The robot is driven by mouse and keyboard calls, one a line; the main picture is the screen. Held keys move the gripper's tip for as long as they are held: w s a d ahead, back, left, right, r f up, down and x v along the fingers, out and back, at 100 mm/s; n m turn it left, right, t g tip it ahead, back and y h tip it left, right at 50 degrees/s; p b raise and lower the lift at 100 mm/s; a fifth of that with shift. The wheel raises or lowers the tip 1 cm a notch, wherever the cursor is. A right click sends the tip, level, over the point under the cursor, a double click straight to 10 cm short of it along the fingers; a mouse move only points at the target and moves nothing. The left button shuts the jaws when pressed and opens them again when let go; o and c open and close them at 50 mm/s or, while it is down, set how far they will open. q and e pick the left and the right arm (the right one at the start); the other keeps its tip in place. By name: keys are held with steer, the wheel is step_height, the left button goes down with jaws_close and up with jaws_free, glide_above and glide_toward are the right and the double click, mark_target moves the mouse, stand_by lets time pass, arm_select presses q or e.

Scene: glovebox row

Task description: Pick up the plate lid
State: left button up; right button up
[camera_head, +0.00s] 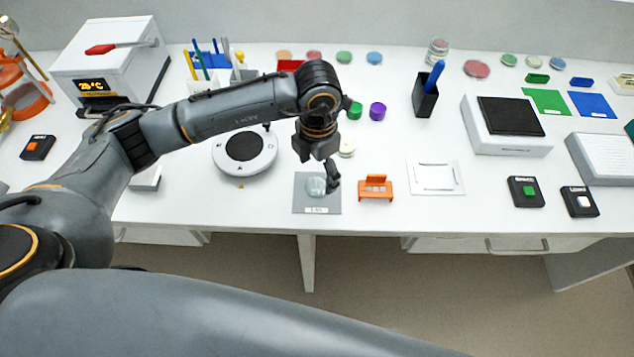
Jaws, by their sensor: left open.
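The plate lid (316,187) looks like a small clear, pale disc on a grey labelled mat (301,205) near the front edge of the bench. My left gripper (326,183) points down from the end of my left arm, right over the lid and its mat. Its jaws are open. One dark finger shows at the right side of the lid; the other finger is hard to make out. I cannot tell whether the finger touches the lid. My right gripper is not in view.
An orange rack (376,188) stands close to the right of the mat. A round white device (245,150) with a dark top is to the left. A white frame (436,177) lies farther right. The bench's front edge is just below the mat.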

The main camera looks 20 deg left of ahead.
mark_target(314, 187)
arm_select(q)
steer(key=f, duration=0.1)
steer(key=f+p, duration=0.2)
steer(key=shift+s+a+f, duration=0.25)
steer(key=shift+a+f, duration=0.05)
steer(key=shift+f, duration=0.55)
steer(key=c, duration=0.8)
